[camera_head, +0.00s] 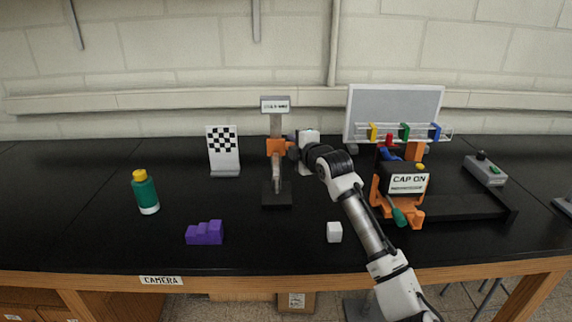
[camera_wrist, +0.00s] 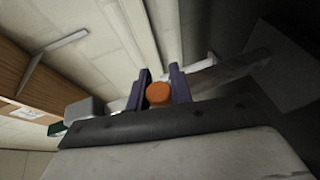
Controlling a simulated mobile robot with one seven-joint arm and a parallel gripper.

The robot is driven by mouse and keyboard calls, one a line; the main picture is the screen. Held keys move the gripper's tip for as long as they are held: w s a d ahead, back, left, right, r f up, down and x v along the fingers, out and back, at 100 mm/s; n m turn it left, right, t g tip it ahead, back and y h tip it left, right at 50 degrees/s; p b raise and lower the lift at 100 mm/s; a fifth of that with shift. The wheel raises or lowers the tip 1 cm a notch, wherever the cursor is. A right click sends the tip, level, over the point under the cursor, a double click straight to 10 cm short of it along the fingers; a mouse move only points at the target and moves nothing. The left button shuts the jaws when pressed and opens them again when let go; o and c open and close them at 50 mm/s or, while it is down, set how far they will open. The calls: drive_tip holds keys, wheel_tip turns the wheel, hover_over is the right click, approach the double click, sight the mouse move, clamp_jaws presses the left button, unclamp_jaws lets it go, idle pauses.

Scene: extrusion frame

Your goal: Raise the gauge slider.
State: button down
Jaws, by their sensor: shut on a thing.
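The gauge (camera_head: 276,196) stands upright on a dark base, with a metal post and a grey labelled head at its top. Its orange slider (camera_head: 275,147) sits on the upper part of the post, below the head. My gripper (camera_head: 292,146) reaches the slider from the right at the same height. In the wrist view, the two dark fingers (camera_wrist: 160,91) are closed around a round orange part of the slider (camera_wrist: 158,94). The post shows behind to the right in the wrist view.
A checkered board (camera_head: 223,150) stands left of the gauge. A green bottle (camera_head: 146,192), purple stepped block (camera_head: 205,233) and white cube (camera_head: 334,232) are on the black table. An orange fixture (camera_head: 413,217) with a "CAP ON" sign stands right of my arm.

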wheel_tip(320, 180, up, 5)
drive_tip(key=shift+f, duration=0.15)
drive_tip(key=c, duration=1.3)
unclamp_jaws()
drive_tip(key=shift+o, duration=0.2)
drive_tip(key=shift+s+f, duration=0.1)
drive_tip(key=shift+s, duration=0.05)
drive_tip(key=shift+s+d, duration=0.2)
drive_tip(key=shift+s, duration=0.1)
drive_tip(key=b+v, duration=0.4)
drive_tip(key=v, duration=0.9)
drive_tip(key=shift+b, duration=0.4)
